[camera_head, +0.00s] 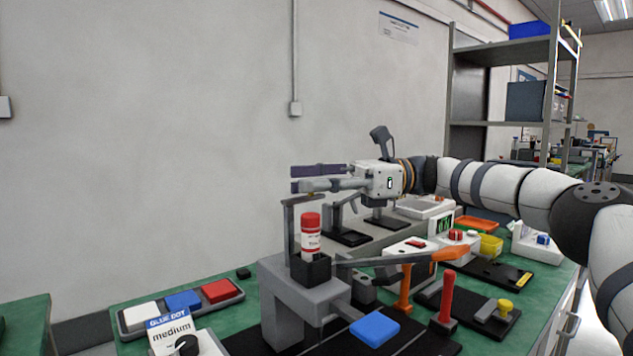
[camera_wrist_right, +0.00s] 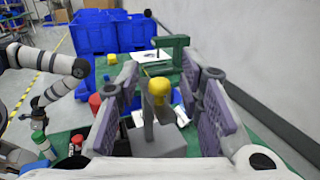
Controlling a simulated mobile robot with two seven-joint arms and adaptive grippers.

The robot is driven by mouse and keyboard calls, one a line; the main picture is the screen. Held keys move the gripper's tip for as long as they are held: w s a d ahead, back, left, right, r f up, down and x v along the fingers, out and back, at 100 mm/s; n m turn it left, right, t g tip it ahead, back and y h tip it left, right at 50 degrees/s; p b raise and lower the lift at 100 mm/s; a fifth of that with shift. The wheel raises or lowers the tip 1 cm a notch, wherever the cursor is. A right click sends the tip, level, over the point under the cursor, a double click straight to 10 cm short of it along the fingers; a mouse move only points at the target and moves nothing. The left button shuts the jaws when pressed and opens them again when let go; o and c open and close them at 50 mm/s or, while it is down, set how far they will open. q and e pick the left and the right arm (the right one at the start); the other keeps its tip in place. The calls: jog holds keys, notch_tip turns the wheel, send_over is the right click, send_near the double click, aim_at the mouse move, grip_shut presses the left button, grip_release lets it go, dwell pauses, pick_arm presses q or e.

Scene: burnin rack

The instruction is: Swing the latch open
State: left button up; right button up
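My right gripper (camera_head: 318,178) reaches in from the right, level, above a grey fixture (camera_head: 284,275). In the right wrist view its purple-padded fingers (camera_wrist_right: 168,110) are spread apart. A yellow knob (camera_wrist_right: 158,88) on a grey upright piece shows between them, with no clear contact. This may be the latch; I cannot tell for sure.
A red-capped bottle (camera_head: 311,232) stands in the fixture's dark holder below my right gripper. An orange-ended lever (camera_head: 446,255), a red upright handle (camera_head: 447,298) and a blue pad (camera_head: 374,327) crowd the bench to the right. Several coloured blocks sit in a tray (camera_head: 134,327) at left.

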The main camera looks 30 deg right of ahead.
jog(key=v, duration=0.7)
jog(key=shift+d, duration=0.15)
